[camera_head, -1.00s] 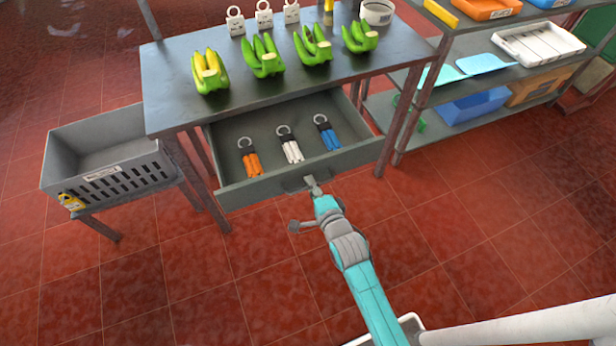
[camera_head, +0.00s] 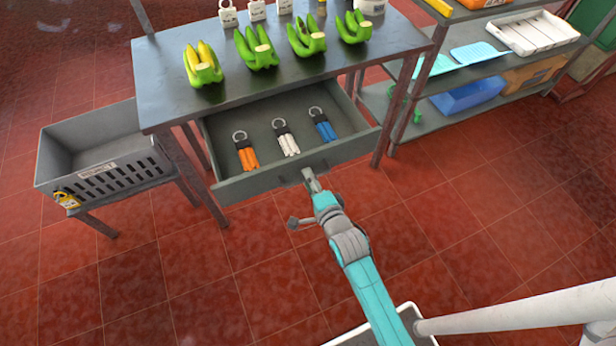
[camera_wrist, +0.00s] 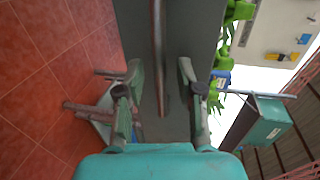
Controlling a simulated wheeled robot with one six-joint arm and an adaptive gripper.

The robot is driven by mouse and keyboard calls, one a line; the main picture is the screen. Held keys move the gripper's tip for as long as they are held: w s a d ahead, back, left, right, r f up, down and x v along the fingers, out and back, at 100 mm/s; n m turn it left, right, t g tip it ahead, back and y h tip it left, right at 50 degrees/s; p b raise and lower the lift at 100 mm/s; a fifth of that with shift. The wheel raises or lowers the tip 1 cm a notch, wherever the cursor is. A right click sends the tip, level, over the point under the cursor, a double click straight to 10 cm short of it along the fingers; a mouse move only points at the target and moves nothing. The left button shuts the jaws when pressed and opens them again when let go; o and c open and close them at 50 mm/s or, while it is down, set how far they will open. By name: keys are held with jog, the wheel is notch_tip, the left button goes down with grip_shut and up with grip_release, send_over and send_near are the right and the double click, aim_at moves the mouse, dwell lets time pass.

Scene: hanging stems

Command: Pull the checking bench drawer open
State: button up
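The checking bench (camera_head: 300,82) is a dark metal table, and its drawer (camera_head: 250,189) stands pulled well out. Three key rings with orange, white and blue tags lie inside it: orange (camera_head: 247,157), white (camera_head: 288,142), blue (camera_head: 323,129). My gripper (camera_head: 309,174) is at the drawer front by its bar handle (camera_head: 289,181). In the wrist view, the handle bar (camera_wrist: 158,55) runs between my two fingers, with a gap on each side. My gripper is open around the handle and holds nothing.
Several banana bunches (camera_head: 256,48) stand on the bench top. A grey slotted crate (camera_head: 105,180) on a low stand is at the left. A shelf rack (camera_head: 445,118) with trays and bins is at the right. The red floor in front is clear.

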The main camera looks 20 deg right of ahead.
jog(key=v, duration=1)
jog(key=shift+s, duration=0.35)
jog(key=s+r+n, duration=0.4)
jog(key=s+n, duration=0.5)
jog(key=s, duration=0.4)
jog(key=s+r+n, duration=0.5)
jog(key=s+n, duration=0.4)
jog(key=s, duration=0.5)
jog(key=shift+g, duration=0.4)
jog(key=shift+s, duration=0.1)
dwell(3.5)
